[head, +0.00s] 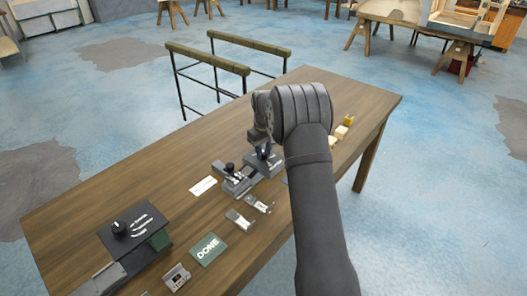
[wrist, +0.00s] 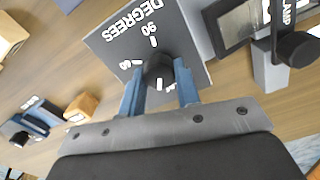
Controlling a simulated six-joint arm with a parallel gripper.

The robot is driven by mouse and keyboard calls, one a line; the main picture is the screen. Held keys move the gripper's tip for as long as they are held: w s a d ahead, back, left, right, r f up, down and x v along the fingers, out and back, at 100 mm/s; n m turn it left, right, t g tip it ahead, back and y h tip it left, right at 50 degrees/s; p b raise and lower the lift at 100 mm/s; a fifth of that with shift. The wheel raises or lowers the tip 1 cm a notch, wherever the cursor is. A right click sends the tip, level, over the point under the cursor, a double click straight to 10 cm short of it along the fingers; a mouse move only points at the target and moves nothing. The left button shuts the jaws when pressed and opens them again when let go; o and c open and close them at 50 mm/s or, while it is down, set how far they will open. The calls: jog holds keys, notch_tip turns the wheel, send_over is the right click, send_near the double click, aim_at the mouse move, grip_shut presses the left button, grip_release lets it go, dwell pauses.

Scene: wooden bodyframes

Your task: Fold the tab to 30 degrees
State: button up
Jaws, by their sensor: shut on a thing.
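My gripper (wrist: 160,90) has its two blue fingers on either side of a round black knob (wrist: 159,68) and is shut on it. The knob sits on a dark grey dial plate (wrist: 120,40) printed DEGREES, with white marks; 90 and 60 can be read. In the head view the dial unit (head: 263,165) stands on the table under my gripper (head: 262,148). Beside it, to the left, is a grey clamp-like unit (head: 234,181) with a black knob; a black-handled part of a unit also shows in the wrist view (wrist: 297,48). I cannot make out the tab or its angle.
On the wooden table (head: 85,207) are a dark box with a knob (head: 120,228), a green DONE plate (head: 209,249), a white card (head: 203,186) and small metal pieces (head: 240,219). Yellowish blocks (head: 348,120) lie at the right. Two trestles stand behind.

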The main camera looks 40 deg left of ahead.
aim_at(264, 152)
jog(key=m, duration=0.6)
jog(key=shift+w+m, duration=0.1)
jog(key=shift+m, duration=0.2)
dwell(0.5)
jog(key=o, duration=1)
notch_tip(264, 152, up, 17)
jog(key=shift+r, duration=0.2)
jog(key=shift+f, duration=0.1)
notch_tip(264, 152, down, 17)
jog(key=shift+f, duration=0.15)
dwell(0.5)
